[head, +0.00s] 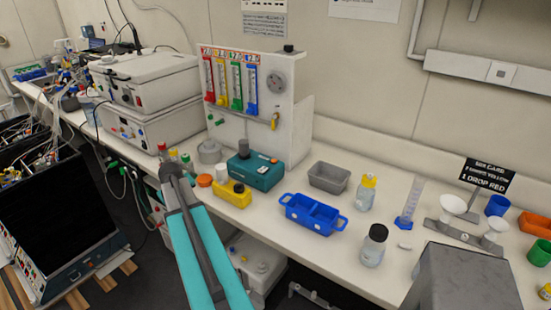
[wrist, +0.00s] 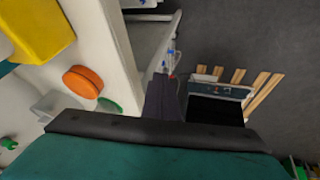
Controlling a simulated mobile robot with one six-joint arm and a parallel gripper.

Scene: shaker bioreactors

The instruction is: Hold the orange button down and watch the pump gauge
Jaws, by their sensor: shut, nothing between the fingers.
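An orange round piece (head: 205,180) lies on the bench left of a yellow box (head: 232,195). It also shows as an orange disc (wrist: 83,82) in the wrist view; I cannot tell whether it is the button. A round grey dial (head: 277,82) sits on the upright white panel; its reading is too small to make out. My gripper (head: 167,162) is shut and empty at the bench's front edge, left of the orange piece and apart from it. In the wrist view my gripper's dark fingers (wrist: 163,88) point past the bench edge over the floor.
Behind the orange piece are a teal box (head: 255,171) and a white panel with coloured flow tubes (head: 237,87). Small red, green and yellow tops stand close to my gripper. A blue tray (head: 312,214) and bottles lie to the right.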

